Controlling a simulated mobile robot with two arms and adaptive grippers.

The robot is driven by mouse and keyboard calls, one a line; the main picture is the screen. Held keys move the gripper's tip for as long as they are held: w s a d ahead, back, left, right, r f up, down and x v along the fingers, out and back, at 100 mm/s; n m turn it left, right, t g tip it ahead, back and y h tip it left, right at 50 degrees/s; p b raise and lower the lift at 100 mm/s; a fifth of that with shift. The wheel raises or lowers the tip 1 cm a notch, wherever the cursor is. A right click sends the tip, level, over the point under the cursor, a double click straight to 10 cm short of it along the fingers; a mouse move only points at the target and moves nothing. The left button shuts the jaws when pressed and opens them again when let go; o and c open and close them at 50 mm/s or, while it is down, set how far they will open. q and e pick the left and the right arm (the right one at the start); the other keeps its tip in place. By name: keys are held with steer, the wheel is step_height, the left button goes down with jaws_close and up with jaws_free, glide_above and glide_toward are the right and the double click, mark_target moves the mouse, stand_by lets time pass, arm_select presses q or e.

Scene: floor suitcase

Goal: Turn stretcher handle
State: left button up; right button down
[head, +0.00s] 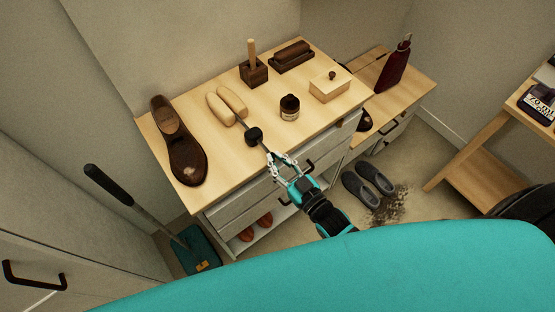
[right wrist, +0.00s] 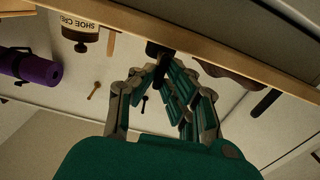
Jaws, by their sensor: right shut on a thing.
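The shoe stretcher (head: 229,104) lies on the wooden dresser top as two pale, rounded wooden halves. Its handle (head: 254,135) has a dark knob near the front edge of the top, with a dark stem running toward my right gripper (head: 273,157). My right gripper is shut on the handle at the dresser's front edge. In the right wrist view, a dark piece of the handle (right wrist: 158,52) shows at the fingertips, and the fingers partly hide it. A brown leather shoe (head: 178,142) lies to the left of the stretcher. My left gripper is in neither view.
A dark jar (head: 289,107), a wooden box (head: 329,86), a brush (head: 291,57) and a block with an upright peg (head: 254,71) stand on the dresser top (head: 205,85). Grey slippers (head: 368,180) are on the floor at right.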

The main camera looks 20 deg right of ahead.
steer(key=c, duration=1.6)
jaws_free()
steer(key=shift+c, duration=0.2)
steer(key=v, duration=1.2)
steer(key=s+d+f+g+h, duration=0.1)
steer(key=s+d+f+g, duration=0.15)
steer(key=f, duration=0.65)
steer(key=s+d+f+m+g+h, duration=0.1)
steer(key=s+f+g+h, duration=0.15)
steer(key=f, duration=0.75)
steer(key=s+d+f+g+h, duration=0.1)
steer(key=s+f+g, duration=0.2)
steer(key=f, duration=0.6)
steer(key=s+d+f+m+g+h, duration=0.1)
steer(key=s+d+f+g, duration=0.1)
steer(key=s+f+g, duration=0.5)
steer(key=s+f, duration=0.5)
steer(key=s, duration=0.4)
steer(key=shift+s+f+g+h, duration=0.25)
steer(key=shift+f+g+h, duration=0.1)
steer(key=shift+f+g, duration=0.05)
